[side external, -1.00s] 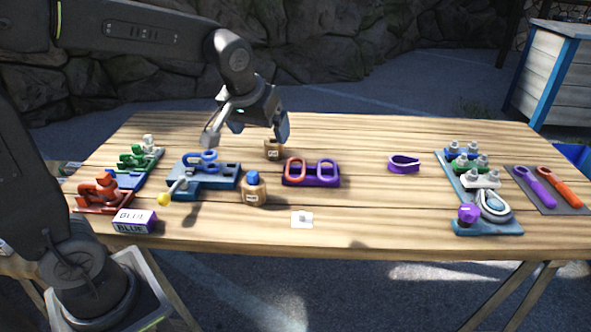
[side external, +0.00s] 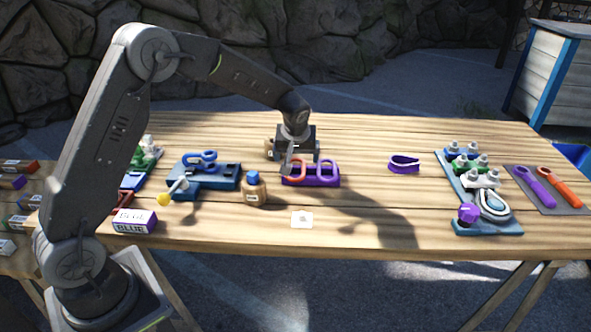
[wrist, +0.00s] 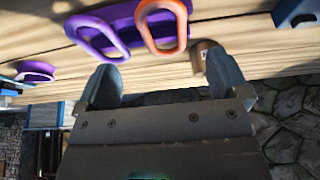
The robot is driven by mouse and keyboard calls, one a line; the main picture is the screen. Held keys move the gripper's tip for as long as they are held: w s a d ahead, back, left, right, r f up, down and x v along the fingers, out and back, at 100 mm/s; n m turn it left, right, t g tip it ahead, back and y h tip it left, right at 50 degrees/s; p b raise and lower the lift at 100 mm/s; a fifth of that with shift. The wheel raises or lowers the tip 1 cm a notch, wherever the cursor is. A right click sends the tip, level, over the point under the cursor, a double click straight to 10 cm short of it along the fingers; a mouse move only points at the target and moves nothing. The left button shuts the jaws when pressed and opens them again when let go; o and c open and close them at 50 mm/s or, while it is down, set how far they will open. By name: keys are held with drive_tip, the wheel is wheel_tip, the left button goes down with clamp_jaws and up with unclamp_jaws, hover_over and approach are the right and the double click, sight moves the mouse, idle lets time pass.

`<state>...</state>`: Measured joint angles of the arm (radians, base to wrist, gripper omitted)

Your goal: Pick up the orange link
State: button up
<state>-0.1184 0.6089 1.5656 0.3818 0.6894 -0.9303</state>
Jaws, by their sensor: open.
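The orange link (wrist: 143,30) is an oblong ring standing in a purple holder (side external: 326,184). In the side view the orange link (side external: 291,172) is at the left end of the holder, partly hidden by my gripper (side external: 292,168). A purple link (side external: 327,171) stands beside it at the right end. In the wrist view the purple link (wrist: 94,45) is left of the orange one. My gripper is open and empty, and in the wrist view its two fingers (wrist: 165,85) are apart, with the orange link beyond the gap between them.
A blue-capped bottle (side external: 254,190) stands left of the holder, and a brown bottle (side external: 268,149) behind it. A blue fixture with a blue link (side external: 205,170) lies further left. A purple band (side external: 404,164) and a blue pulley board (side external: 487,226) are to the right. The front middle is mostly clear.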

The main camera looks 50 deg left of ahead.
drive_tip(key=shift+a+x, duration=0.25)
drive_tip(key=shift+x, duration=1.35)
drive_tip(key=shift+a+x, duration=0.2)
drive_tip(key=shift+x, duration=1.4)
drive_tip(key=shift+w+r, duration=0.15)
drive_tip(key=shift+c, duration=0.4)
drive_tip(key=c, duration=1.1)
